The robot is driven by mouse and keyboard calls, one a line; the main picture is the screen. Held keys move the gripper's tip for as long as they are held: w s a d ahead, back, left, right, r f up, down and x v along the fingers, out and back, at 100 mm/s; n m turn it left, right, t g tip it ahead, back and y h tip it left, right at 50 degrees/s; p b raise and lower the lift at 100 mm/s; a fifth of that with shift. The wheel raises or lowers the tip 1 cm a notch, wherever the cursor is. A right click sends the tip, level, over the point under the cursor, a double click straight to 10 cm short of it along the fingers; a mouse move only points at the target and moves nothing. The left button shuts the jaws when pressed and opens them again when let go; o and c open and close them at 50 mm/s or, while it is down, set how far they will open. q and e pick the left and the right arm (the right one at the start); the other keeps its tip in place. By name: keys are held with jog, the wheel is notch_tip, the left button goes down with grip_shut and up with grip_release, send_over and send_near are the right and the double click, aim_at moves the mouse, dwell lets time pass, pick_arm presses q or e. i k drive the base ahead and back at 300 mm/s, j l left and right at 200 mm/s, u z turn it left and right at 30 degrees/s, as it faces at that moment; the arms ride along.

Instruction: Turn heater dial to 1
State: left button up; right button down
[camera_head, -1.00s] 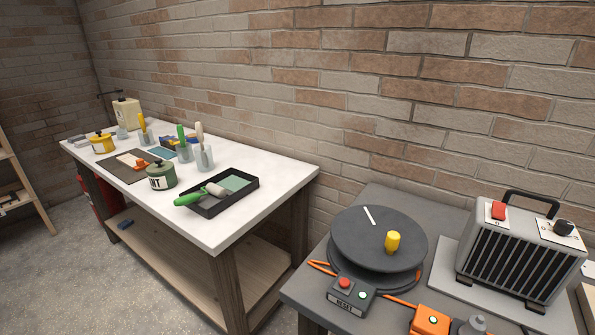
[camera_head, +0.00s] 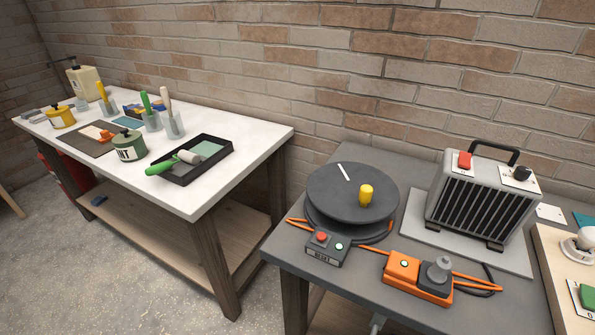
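The heater (camera_head: 480,204) is a grey box with a black front grille and a top handle, standing on a light plate on the grey table at the right. Its black dial (camera_head: 522,173) is on the top right corner, on a white label too small to read. A red switch (camera_head: 464,160) is on its top left. Neither gripper shows in the head view.
A cable reel (camera_head: 352,195) with a yellow knob, a reset box (camera_head: 326,248) and an orange socket block (camera_head: 417,277) with a grey plug stand left of and before the heater. A white-topped workbench (camera_head: 262,142) holds painting tools. A wooden board (camera_head: 550,262) is at the right edge.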

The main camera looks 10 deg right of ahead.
aim_at(521, 172)
jog(key=z, duration=1.45)
